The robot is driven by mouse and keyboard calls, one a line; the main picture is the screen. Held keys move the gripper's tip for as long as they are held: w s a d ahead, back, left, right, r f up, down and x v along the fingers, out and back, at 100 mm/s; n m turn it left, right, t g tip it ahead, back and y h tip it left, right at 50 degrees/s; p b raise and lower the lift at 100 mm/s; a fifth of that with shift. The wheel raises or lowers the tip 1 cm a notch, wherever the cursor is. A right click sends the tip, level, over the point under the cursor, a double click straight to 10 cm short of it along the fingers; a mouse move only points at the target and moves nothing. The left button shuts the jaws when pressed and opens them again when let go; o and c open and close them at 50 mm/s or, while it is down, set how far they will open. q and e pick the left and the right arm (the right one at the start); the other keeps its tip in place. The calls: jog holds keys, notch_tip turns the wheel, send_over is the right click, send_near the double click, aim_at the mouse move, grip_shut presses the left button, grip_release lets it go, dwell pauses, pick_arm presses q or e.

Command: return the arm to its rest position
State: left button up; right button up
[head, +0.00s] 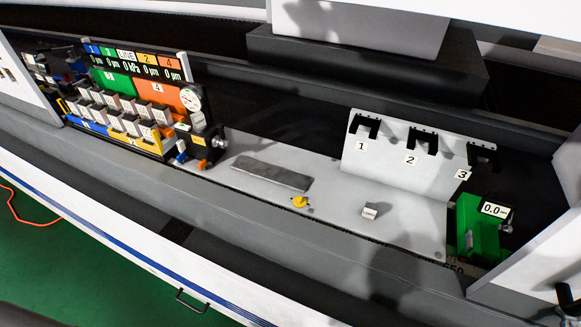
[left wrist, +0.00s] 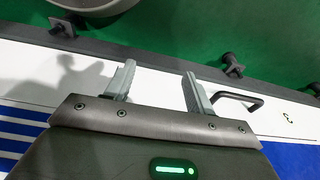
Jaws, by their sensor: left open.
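My left gripper (left wrist: 157,72) shows in the left wrist view with its two grey fingers apart and nothing between them. Below it are a white machine panel with blue stripes, a dark handle (left wrist: 238,101) and green floor (left wrist: 190,25). How far the fingers are from the panel is hard to tell. Neither gripper shows in the head view.
The head view shows a pale machine bed with a grey bar (head: 270,174), a yellow piece (head: 299,202) and a small metal block (head: 370,210). A numbered bracket plate (head: 400,165), green gauge unit (head: 480,230) and coloured block rack (head: 120,115) flank it.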

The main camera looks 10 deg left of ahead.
pick_arm(q)
jog(key=s+a+f+g+b, duration=0.1)
jog(key=s+f+b, duration=0.3)
jog(key=s+f, duration=1)
notch_tip(320, 180, down, 4)
jog(key=shift+s+a+r, duration=0.2)
jog(key=shift+a+r, duration=0.05)
jog(key=shift+a, duration=0.45)
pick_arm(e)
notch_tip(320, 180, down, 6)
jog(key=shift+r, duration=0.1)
